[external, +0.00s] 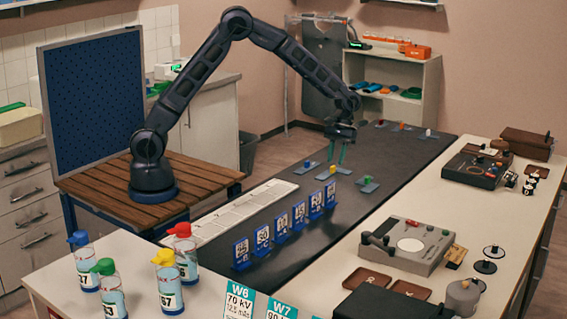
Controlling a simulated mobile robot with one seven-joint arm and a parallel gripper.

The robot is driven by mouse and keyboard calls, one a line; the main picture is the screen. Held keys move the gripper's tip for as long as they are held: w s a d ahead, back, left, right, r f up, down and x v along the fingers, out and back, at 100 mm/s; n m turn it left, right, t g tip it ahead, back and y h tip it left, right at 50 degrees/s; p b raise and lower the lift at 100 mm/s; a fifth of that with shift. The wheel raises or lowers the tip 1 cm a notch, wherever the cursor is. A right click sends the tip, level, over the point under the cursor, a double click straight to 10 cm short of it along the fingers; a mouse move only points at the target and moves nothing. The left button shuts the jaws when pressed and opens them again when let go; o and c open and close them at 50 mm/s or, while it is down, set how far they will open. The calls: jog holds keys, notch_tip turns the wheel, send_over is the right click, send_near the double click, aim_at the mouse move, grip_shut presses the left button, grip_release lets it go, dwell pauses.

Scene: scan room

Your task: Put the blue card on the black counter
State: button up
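Several blue-framed cards with white printed faces stand upright in a diagonal row on the long black counter (225,262). The nearest blue card (241,254) is at the lower left of the row, and the farthest blue card (330,194) is at the upper right. Which one the task means cannot be told. My gripper (338,162) points down over the black counter, behind the far end of the row. Its two teal fingers are apart, and no card shows between them. A small yellow block (333,169) lies just below the fingertips; whether they touch it is unclear.
A white segmented strip (240,208) runs along the counter's left side. A grey device (407,245) sits on the right white worktop.

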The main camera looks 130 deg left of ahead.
jog(key=s+d+r+m+y, duration=0.1)
jog(key=s+d+r+m, duration=0.2)
jog(key=d+r, duration=0.5)
jog(key=s+d+r+m+t+y, duration=0.1)
jog(key=s+d+r+m, duration=0.2)
jog(key=d+r, duration=0.5)
jog(key=s+d+r+m+y, duration=0.1)
jog(key=s+d+r+m, duration=0.2)
jog(key=d+r, duration=0.55)
jog(key=s+d+m+t, duration=0.1)
jog(key=s+d+m, duration=0.3)
jog(key=s+d, duration=0.4)
jog(key=s+d+m+t+y, duration=0.1)
jog(key=s+d+m, duration=0.4)
jog(key=s, duration=0.9)
jog(key=d+f+t, duration=0.1)
jog(key=d, duration=0.2)
jog(key=shift+s+d, duration=0.2)
jog(key=shift+d, duration=0.2)
